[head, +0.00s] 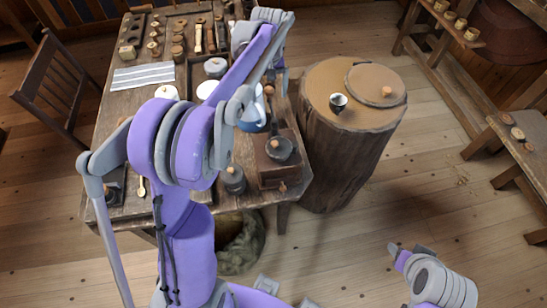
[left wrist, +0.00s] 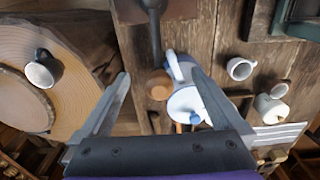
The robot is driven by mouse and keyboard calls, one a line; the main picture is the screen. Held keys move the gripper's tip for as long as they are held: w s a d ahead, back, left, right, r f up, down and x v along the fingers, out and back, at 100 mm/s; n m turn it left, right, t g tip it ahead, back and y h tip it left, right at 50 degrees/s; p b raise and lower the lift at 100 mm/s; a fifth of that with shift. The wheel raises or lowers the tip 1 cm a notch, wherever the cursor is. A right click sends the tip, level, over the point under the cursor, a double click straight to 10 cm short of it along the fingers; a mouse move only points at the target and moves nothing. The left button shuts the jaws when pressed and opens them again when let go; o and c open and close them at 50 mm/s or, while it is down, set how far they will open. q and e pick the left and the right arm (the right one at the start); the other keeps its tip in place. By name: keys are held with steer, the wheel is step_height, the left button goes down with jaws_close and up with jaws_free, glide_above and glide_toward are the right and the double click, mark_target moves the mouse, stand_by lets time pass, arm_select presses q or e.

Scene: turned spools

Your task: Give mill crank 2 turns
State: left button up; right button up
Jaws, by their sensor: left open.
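The mill is a brown wooden box (head: 279,168) with a dark bowl top and a small drawer knob, near the table's front right corner. Its dark crank arm reaches away from the bowl to a wooden knob (head: 268,90). In the left wrist view the dark crank arm (left wrist: 155,40) comes down from the top edge and the round knob (left wrist: 159,84) lies between my fingers. My left gripper (left wrist: 161,78) is open, its two fingers apart on either side of the knob. I cannot tell whether they touch it. My right arm's end (head: 397,250) is low at the right, far from the mill.
A stump (head: 345,140) with a mug (head: 338,102) and a knobbed wooden disc stands right of the table. A white and blue pot (left wrist: 187,102) and a white cup (left wrist: 240,68) are close to my left gripper.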

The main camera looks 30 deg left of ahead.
arm_select(q)
steer(key=shift+r, duration=0.1)
steer(key=shift+r+p, duration=1.5)
steer(key=shift+r, duration=1.95)
arm_select(e)
steer(key=r, duration=0.1)
steer(key=w+r, duration=0.1)
steer(key=r, duration=0.1)
steer(key=w+r, duration=0.1)
steer(key=shift+w+r, duration=0.15)
steer(key=shift+r, duration=0.05)
arm_select(q)
steer(key=shift+f, duration=0.1)
arm_select(e)
steer(key=shift+t, duration=0.3)
arm_select(q)
steer(key=shift+s, duration=0.1)
